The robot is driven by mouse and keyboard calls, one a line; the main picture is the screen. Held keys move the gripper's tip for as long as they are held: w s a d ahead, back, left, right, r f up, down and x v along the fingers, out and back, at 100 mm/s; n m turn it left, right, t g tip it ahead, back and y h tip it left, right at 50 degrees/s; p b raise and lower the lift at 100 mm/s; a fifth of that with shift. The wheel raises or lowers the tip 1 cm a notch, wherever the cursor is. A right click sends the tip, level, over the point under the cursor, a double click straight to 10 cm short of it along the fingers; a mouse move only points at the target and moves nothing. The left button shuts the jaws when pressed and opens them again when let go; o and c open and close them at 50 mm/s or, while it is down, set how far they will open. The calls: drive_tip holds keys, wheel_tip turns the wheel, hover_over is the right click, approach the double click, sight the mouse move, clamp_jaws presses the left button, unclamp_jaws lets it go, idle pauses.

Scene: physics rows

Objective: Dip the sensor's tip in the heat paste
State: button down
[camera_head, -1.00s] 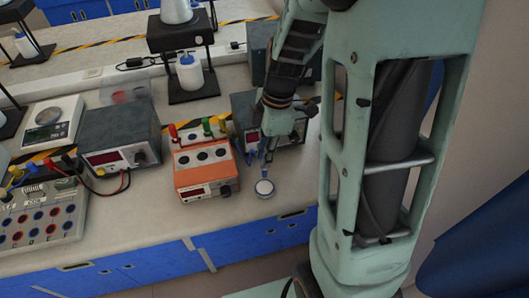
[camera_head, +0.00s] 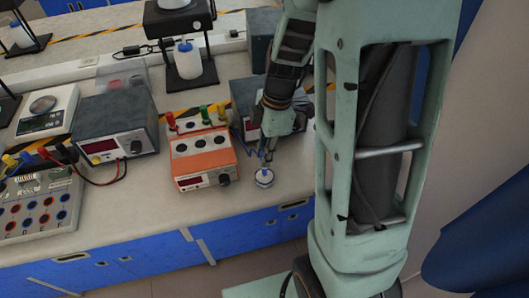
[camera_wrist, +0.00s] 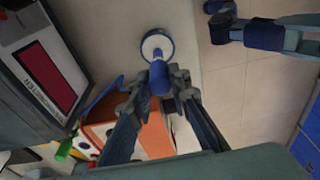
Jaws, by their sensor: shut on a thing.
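The heat paste is in a small round white pot with a blue rim (camera_head: 264,178) near the front edge of the bench, and the pot also shows in the wrist view (camera_wrist: 156,41). My gripper (camera_head: 267,152) is just above it and points down. In the wrist view my gripper (camera_wrist: 159,84) is shut on the sensor (camera_wrist: 158,77), whose blue handle shows between the fingertips. The sensor's lower end overlaps the pot in both views. I cannot tell whether the tip touches the paste.
An orange instrument (camera_head: 201,160) with coloured terminals stands just left of the pot. A dark grey power supply (camera_head: 115,122) stands further left, and another grey box (camera_head: 243,103) stands behind my gripper. The bench's front edge is close to the pot.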

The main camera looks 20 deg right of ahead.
drive_tip(key=shift+f+b, duration=0.65)
drive_tip(key=shift+b, duration=0.2)
idle(2.1)
drive_tip(key=shift+r, duration=0.15)
drive_tip(key=shift+r+p, duration=2.15)
drive_tip(key=shift+r, duration=1.3)
drive_tip(key=w+m+p, duration=0.1)
drive_tip(key=m+p, duration=0.1)
drive_tip(key=m, duration=0.4)
drive_tip(key=w+m+t+h+p, duration=0.1)
drive_tip(key=w+m, duration=0.1)
drive_tip(key=m, duration=0.4)
drive_tip(key=w+r+m+p, duration=0.1)
drive_tip(key=w+m+p, duration=0.1)
drive_tip(key=m, duration=0.4)
drive_tip(key=shift+w+r+t+h+p, duration=0.1)
drive_tip(key=shift+w+t+h+p, duration=0.2)
drive_tip(key=shift+t+h, duration=0.1)
